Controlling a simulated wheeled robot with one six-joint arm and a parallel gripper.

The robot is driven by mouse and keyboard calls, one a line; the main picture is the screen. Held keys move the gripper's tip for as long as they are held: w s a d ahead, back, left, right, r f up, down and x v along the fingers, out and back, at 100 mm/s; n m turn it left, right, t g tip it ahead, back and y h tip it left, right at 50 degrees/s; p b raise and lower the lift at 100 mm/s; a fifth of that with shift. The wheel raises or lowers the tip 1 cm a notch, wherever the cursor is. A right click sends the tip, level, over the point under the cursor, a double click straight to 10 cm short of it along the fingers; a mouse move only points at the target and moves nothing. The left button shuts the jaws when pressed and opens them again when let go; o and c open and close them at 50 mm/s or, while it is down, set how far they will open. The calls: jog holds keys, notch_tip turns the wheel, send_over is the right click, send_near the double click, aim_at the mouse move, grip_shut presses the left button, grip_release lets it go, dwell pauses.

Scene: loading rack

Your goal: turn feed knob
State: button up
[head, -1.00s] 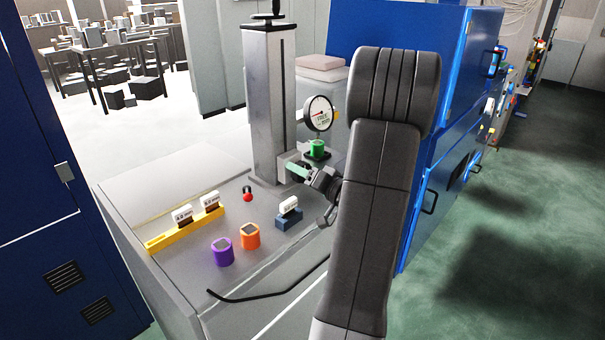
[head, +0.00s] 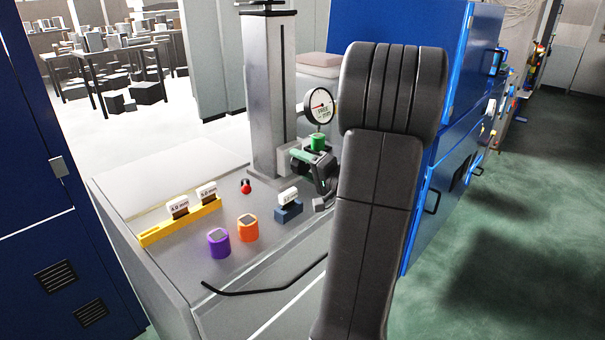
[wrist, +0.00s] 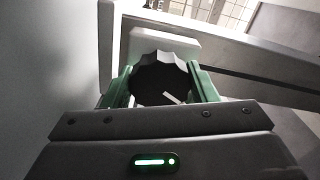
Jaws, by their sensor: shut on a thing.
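The feed knob is a dark, fluted round knob (wrist: 160,82) with a white pointer line, in the middle of the wrist view. It sits in front of a pale block (wrist: 165,45). My gripper (wrist: 162,78) has its two green fingers on opposite sides of the knob and is shut on it. In the head view my gripper (head: 300,156) is at the foot of the grey column (head: 270,95), below the dial gauge (head: 319,106). The knob is hidden there by my gripper, and my own arm covers the area to the right.
A blue block (head: 288,212) with a white label, an orange cup (head: 247,228), a purple cup (head: 218,242), a yellow rack (head: 160,235) and a red-ended item (head: 245,187) occupy the bench.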

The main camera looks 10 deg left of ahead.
jog(key=m+b, duration=0.1)
jog(key=m, duration=0.1)
jog(key=shift+m, duration=0.4)
jog(key=m, duration=0.3)
jog(key=shift+m, duration=0.3)
jog(key=m, duration=0.3)
jog(key=shift+r, duration=0.1)
jog(key=shift+m+p, duration=0.45)
jog(key=shift+m, duration=1.25)
jog(key=o, duration=1)
jog(key=shift+d, duration=0.15)
jog(key=b+v, duration=0.2)
jog(key=v, duration=1.1)
jog(key=shift+s+d, duration=0.2)
jog(key=shift+d, duration=0.1)
